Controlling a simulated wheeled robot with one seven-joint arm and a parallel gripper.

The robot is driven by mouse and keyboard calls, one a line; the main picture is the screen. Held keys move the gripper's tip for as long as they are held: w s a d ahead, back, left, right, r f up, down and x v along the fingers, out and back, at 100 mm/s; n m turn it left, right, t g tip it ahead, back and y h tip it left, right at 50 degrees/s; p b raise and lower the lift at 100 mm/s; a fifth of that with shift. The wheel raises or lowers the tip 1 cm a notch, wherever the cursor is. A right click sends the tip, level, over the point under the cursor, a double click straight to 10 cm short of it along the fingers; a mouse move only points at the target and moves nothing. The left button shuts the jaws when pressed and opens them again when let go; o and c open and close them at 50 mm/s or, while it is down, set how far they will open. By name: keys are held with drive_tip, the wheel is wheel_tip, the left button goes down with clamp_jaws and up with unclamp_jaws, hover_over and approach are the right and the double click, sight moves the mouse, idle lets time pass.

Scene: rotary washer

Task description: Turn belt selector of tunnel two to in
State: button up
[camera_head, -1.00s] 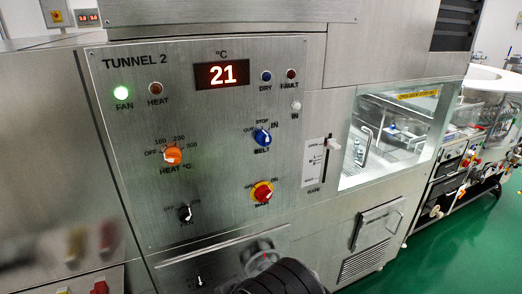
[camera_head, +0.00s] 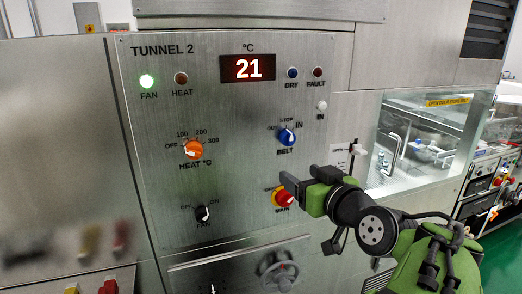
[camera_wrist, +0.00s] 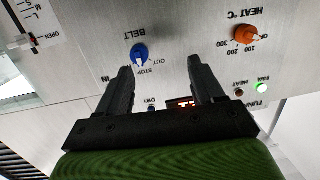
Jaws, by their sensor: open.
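The belt selector is a blue knob (camera_head: 287,137) on the steel TUNNEL 2 panel (camera_head: 230,110). Its marks read OUT at left, STOP at top and IN at right. Its white pointer appears to be at STOP. The wrist view also shows the blue knob (camera_wrist: 140,53), upside down, just beyond the finger at left. My gripper (camera_head: 300,179) is open and empty, just below the knob in the head view and apart from it. In the wrist view its spread fingers (camera_wrist: 160,66) have bare panel between them.
The orange HEAT knob (camera_head: 193,149) is left of the belt selector. The red and yellow MAIN knob (camera_head: 283,198) is just below my gripper, partly hidden. A black FAN knob (camera_head: 202,213) and a handwheel (camera_head: 279,270) are lower. A slider (camera_head: 357,150) is at right.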

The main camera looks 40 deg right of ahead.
sight(291, 140)
drive_tip(key=s+d+r+m+t+h, duration=0.1)
drive_tip(key=s+d+r+h, duration=0.1)
drive_tip(key=s+d, duration=0.15)
drive_tip(key=p+x, duration=0.1)
drive_tip(key=x, duration=1)
drive_tip(key=p+x, duration=0.1)
drive_tip(key=x, duration=0.5)
drive_tip(key=shift+a+p, duration=0.3)
drive_tip(key=shift+c, duration=0.4)
drive_tip(key=c, duration=0.9)
